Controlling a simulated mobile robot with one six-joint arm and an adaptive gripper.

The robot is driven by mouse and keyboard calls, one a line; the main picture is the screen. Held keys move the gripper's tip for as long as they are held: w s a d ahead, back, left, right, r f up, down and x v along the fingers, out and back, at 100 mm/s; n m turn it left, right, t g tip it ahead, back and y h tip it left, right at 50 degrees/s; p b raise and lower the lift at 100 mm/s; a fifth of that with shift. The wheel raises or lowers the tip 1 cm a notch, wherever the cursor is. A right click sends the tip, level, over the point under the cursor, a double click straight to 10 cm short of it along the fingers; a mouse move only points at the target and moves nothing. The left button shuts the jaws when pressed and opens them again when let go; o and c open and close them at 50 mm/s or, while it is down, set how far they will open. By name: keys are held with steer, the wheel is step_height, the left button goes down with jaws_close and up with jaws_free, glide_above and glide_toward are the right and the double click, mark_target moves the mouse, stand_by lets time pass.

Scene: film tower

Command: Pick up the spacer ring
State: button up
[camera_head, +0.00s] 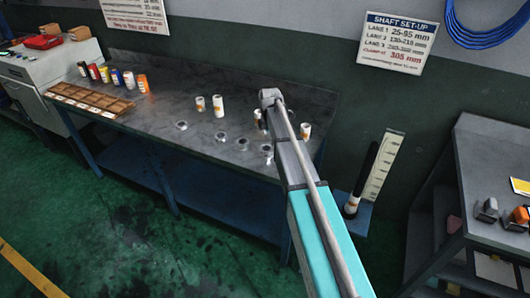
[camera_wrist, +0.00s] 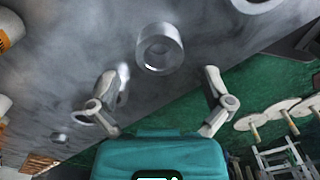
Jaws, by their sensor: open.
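A grey metal spacer ring (camera_wrist: 146,53) rests on the grey tabletop in the wrist view, its hole facing me. My gripper (camera_wrist: 165,80) is open, with one finger on each side. The ring lies just beyond the fingertips, roughly centred between them, and nothing is held. Another ring (camera_wrist: 255,5) is cut off at the top right, and a small one (camera_wrist: 60,138) shows at lower left. In the head view, similar rings (camera_head: 242,144) lie on the bench left of my arm. My arm hides the gripper there, so I cannot tell which ring it faces.
White cylinders with labels (camera_head: 219,106) stand on the bench (camera_head: 180,90), with one (camera_head: 304,132) right of my arm. Coloured canisters (camera_head: 105,75) and a wooden tray (camera_head: 85,99) are at the left. A dark rod (camera_head: 364,175) stands beside the bench's right end.

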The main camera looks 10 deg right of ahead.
mark_target(267, 148)
steer(key=shift+f, duration=0.2)
steer(key=f+b, duration=0.3)
steer(key=shift+a, duration=0.35)
steer(key=shift+f+b, duration=0.95)
steer(key=shift+b, duration=0.2)
steer(key=c, duration=1)
